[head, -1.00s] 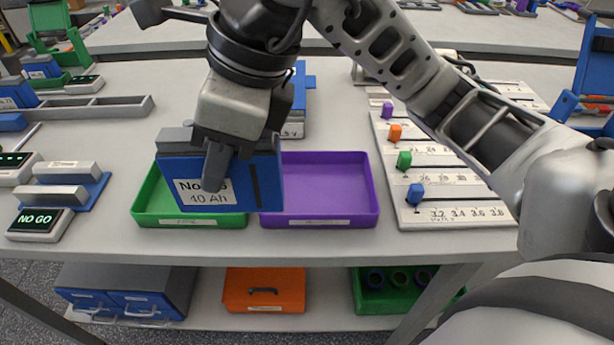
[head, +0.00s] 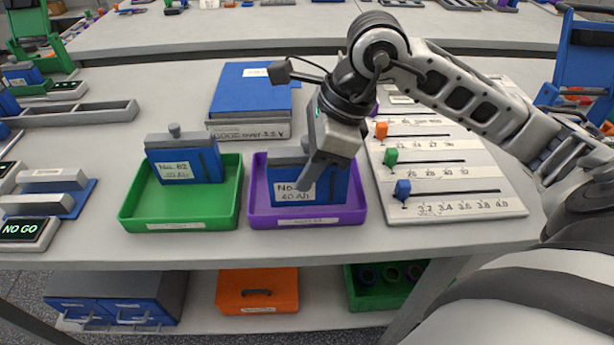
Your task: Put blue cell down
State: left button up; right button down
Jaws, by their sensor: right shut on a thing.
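My right gripper (head: 312,172) is shut on a blue cell (head: 331,189) with a grey top and a white label reading 40 Ah. One finger covers part of the cell's front. The held cell is upright within the walls of the purple tray (head: 307,221). I cannot tell whether its base touches the tray floor. A second blue cell (head: 205,164), labelled No. 62, stands in the green tray (head: 179,226) to the left. My left gripper is not in view.
A blue folder or box (head: 240,92) lies behind the trays. A slider board (head: 450,209) with orange, green and blue knobs is close on the right. A NO GO gauge (head: 25,230) and a grey rack (head: 72,114) are on the left.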

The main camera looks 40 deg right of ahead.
jog(key=shift+f, duration=1.55)
jog(key=c, duration=1.1)
grip_release()
jog(key=shift+r, duration=0.35)
jog(key=v, duration=1.1)
jog(key=shift+s+r, duration=0.15)
jog(key=shift+r, duration=0.2)
